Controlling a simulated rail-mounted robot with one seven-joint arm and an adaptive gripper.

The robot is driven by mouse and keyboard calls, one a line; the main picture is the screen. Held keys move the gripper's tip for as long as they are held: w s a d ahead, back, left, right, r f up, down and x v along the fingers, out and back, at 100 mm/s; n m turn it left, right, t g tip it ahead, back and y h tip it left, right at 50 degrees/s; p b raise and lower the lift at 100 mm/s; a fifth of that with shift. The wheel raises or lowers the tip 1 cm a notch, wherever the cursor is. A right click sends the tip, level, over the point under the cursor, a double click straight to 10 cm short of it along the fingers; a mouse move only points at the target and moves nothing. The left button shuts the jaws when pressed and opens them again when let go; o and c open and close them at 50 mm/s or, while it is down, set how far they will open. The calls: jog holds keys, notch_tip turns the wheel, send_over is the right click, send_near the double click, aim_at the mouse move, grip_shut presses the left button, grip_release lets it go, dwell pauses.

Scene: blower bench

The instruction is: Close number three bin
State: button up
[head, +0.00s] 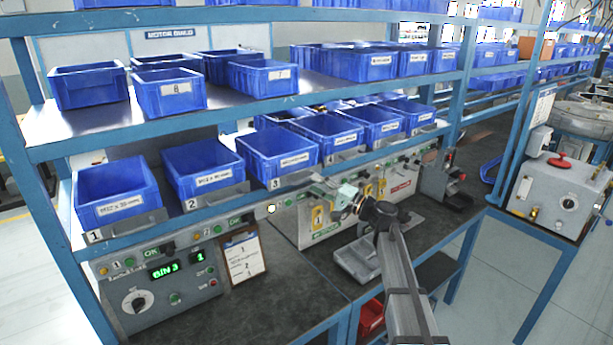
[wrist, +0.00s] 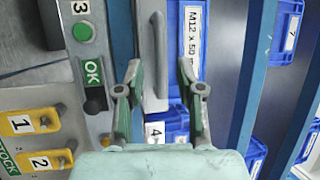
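The number three bin (head: 292,163) is a blue open-topped bin on the lower shelf, right of bins 1 and 2. A grey front plate marked 3 (head: 276,184) sits below it. In the wrist view, a blue bin face labelled M12 x 50 (wrist: 188,40) stands beside a long grey handle (wrist: 157,65). My gripper (head: 336,191) is in front of the shelf edge, below and right of bin three. In the wrist view my gripper (wrist: 163,85) has its fingers apart, with the handle's lower end between or behind them; contact cannot be told.
A grey panel (head: 172,283) with a green BIN 3 display stands at lower left. Bin 4 (wrist: 158,132) lies beside the handle. A clipboard (head: 244,257), a grey tray (head: 357,259) and yellow tags (wrist: 32,121) are nearby. Blue shelf rails (wrist: 232,90) border the bins.

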aim_at(306, 180)
jog(key=shift+p+x, duration=0.55)
jog(key=shift+x, duration=1.6)
grip_shut()
